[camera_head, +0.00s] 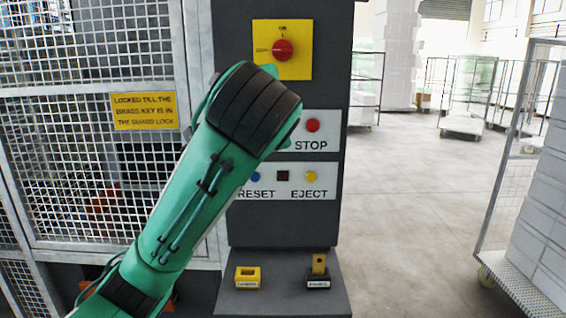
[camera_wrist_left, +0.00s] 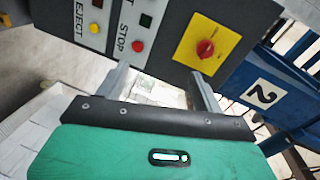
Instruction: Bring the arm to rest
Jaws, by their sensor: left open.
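My left arm (camera_head: 195,185) comes in from the lower left of the head view and crosses in front of the control panel (camera_head: 230,30). Its forearm hides part of the panel, and the gripper itself is hidden in that view. In the left wrist view my left gripper (camera_wrist_left: 160,73) is open, its two grey fingers apart with no object between them. The panel's red rotary switch on a yellow plate (camera_wrist_left: 206,49) and red STOP button (camera_wrist_left: 137,46) lie beyond the fingers. My right gripper is not in view.
A mesh guard (camera_head: 90,60) with a yellow sign (camera_head: 144,111) stands left. Below the panel, a shelf (camera_head: 285,300) bears a yellow block (camera_head: 247,278) and a brass key (camera_head: 319,265) in the PANEL holder. A cart (camera_head: 515,150) stands right; the floor between is clear.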

